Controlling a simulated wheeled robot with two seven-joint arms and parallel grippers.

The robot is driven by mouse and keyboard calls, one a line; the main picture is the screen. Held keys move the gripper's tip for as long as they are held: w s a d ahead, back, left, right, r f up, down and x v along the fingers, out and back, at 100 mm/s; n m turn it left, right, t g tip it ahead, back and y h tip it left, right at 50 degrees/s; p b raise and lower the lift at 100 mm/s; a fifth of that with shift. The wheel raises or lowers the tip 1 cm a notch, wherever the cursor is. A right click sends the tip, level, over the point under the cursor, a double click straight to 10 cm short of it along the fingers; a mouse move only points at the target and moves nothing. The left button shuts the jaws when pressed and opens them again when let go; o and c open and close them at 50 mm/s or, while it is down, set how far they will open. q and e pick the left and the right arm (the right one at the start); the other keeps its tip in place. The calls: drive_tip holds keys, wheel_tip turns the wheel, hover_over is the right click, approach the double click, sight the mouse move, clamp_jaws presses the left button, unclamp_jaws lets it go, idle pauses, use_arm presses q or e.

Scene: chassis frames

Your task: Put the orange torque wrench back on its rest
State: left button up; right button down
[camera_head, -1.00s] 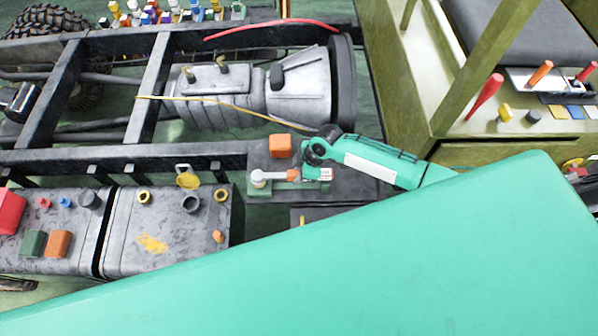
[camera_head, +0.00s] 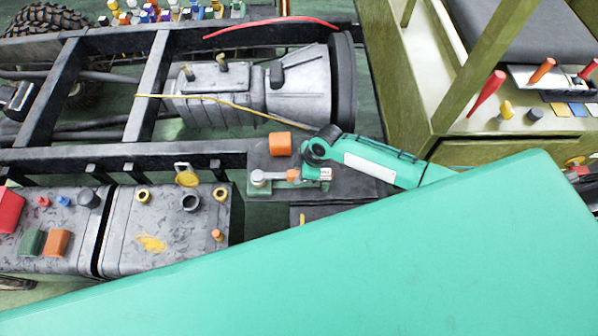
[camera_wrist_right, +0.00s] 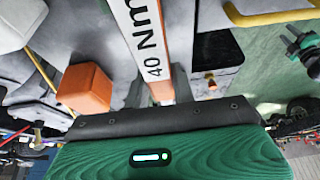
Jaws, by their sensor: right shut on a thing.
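The orange torque wrench (camera_head: 292,175) lies roughly level, with its round grey head (camera_head: 260,178) to the left. My right gripper (camera_head: 312,174) is shut on the wrench at its right end, and its arm comes in from the right. In the right wrist view the wrench (camera_wrist_right: 142,32) shows a white scale marked 40 Nm and runs away from the gripper. A green rest (camera_head: 262,189) shows just under the wrench. I cannot tell whether the wrench touches it. My left gripper is not in view.
An orange block (camera_head: 280,144) stands close behind the wrench. A yellow hose (camera_head: 225,103) crosses the grey gearbox (camera_head: 215,95) behind. Grey tanks (camera_head: 165,225) with caps and small blocks are to the left. An olive frame (camera_head: 450,110) stands to the right.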

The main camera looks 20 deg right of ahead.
drive_tip(key=shift+f, duration=0.1)
idle(0.3)
drive_tip(key=c, duration=1.1)
unclamp_jaws()
drive_tip(key=shift+f, duration=0.1)
wheel_tip(320, 180, up, 7)
drive_tip(key=p, duration=0.6)
drive_tip(key=shift+s, duration=0.1)
